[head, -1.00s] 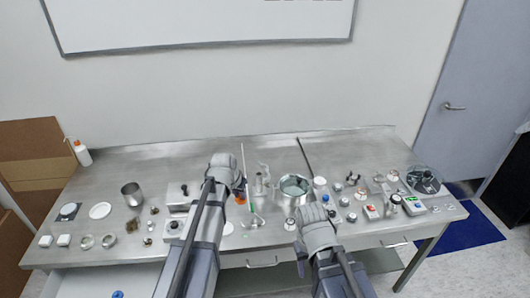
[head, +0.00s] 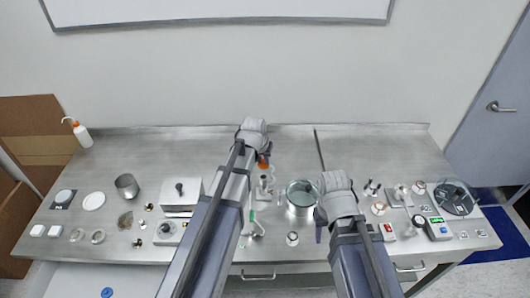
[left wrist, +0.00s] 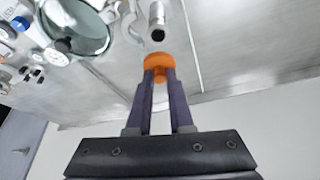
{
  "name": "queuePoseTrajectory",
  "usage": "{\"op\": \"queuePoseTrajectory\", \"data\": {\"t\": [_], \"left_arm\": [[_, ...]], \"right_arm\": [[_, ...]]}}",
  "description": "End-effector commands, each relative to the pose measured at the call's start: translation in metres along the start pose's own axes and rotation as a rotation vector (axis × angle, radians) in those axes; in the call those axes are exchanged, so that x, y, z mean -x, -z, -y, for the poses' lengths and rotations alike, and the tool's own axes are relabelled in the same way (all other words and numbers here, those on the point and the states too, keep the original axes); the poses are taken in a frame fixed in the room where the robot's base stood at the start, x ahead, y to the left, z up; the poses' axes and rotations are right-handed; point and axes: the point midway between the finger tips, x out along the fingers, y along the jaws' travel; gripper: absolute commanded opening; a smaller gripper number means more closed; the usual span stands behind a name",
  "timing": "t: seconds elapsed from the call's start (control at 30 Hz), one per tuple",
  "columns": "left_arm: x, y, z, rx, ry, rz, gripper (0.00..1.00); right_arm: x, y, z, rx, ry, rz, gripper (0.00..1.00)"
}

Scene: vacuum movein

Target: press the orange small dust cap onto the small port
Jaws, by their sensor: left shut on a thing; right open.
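The orange small dust cap (head: 263,165) is held in my left gripper (head: 262,158), above the bench and behind the small metal fittings. In the left wrist view the cap (left wrist: 159,60) sits between the two dark fingertips (left wrist: 159,74), which are shut on it. A metal tube with a dark round open end (left wrist: 158,34), which looks like the small port, points toward the cap. A small gap shows between them in that view. In the head view an upright metal fitting (head: 264,187) stands just below the cap. My right gripper (head: 318,226) is open over the bench.
A round metal vessel (head: 301,207) stands right of the fitting; it also shows in the left wrist view (left wrist: 88,48). Small knobs and a green-screen meter (head: 438,229) crowd the right side. The bench's back strip (head: 190,145) is mostly clear.

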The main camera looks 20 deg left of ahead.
Motion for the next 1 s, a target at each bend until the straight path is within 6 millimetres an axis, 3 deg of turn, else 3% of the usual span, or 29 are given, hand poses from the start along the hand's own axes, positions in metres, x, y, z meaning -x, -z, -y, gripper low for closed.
{"op": "queuePoseTrajectory", "data": {"t": [0.47,1.0], "left_arm": [[-0.004,-0.002,0.0,0.039,0.016,-0.002,0.0],[-0.047,-0.02,0.0,0.039,0.016,-0.002,0.0]], "right_arm": [[-0.005,0.0,0.0,0.0,0.0,0.0,0.5],[-0.051,0.003,0.005,0.005,-0.001,0.0,0.5]]}}
